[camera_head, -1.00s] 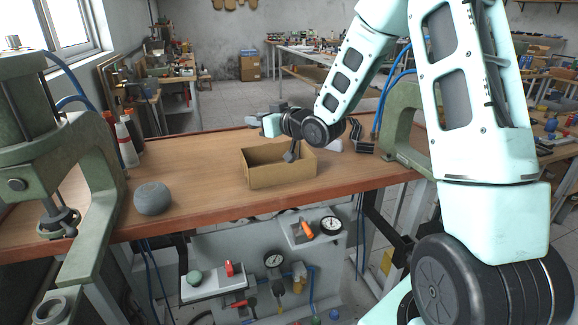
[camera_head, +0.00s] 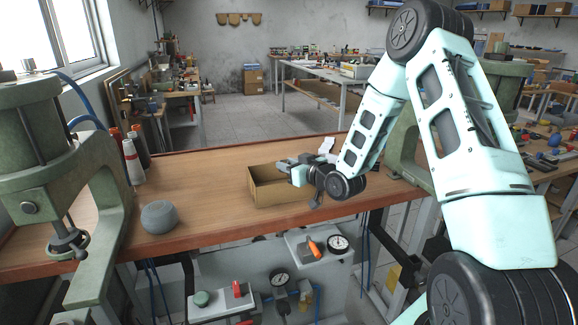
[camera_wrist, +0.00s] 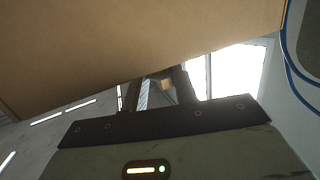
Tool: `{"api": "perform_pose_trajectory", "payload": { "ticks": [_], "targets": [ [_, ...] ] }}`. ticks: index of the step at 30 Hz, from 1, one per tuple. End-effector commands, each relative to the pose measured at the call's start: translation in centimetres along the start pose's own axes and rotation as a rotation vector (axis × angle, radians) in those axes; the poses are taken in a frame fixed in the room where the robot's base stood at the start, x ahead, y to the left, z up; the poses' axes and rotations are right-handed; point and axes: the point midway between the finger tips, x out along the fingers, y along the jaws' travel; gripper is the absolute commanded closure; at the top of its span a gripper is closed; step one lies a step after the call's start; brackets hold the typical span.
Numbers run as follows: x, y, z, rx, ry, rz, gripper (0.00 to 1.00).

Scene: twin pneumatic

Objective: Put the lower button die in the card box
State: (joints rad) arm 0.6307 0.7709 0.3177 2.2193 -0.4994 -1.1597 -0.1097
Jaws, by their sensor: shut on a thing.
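The card box (camera_head: 268,193) stands open on the wooden bench near its front edge; its cardboard also fills the top of the wrist view (camera_wrist: 120,50), very close. My gripper (camera_head: 284,164) is over the box, reaching in from the right and pointing left. In the wrist view my gripper (camera_wrist: 155,92) has its dark fingers under the cardboard edge, with a small tan patch between them. My gripper is shut on a small piece, taken to be the lower button die; it is mostly hidden and its shape is unclear.
A grey rounded object (camera_head: 159,217) sits on the bench to the left. Another green press frame (camera_head: 425,150) is behind my arm.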

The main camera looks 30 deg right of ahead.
Motion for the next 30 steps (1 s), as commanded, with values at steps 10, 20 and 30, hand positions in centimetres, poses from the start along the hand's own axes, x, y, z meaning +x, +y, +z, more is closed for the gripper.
{"api": "perform_pose_trajectory", "payload": {
  "ticks": [10, 20, 30],
  "targets": [
    [0.1, 0.0, 0.5, -0.001, 0.003, 0.0, 0.99],
    [0.3, 0.0, 1.5, -0.001, 0.001, 0.0, 0.99],
    [0.2, 0.0, 2.2, 0.001, -0.009, 0.0, 0.5]
  ]
}}
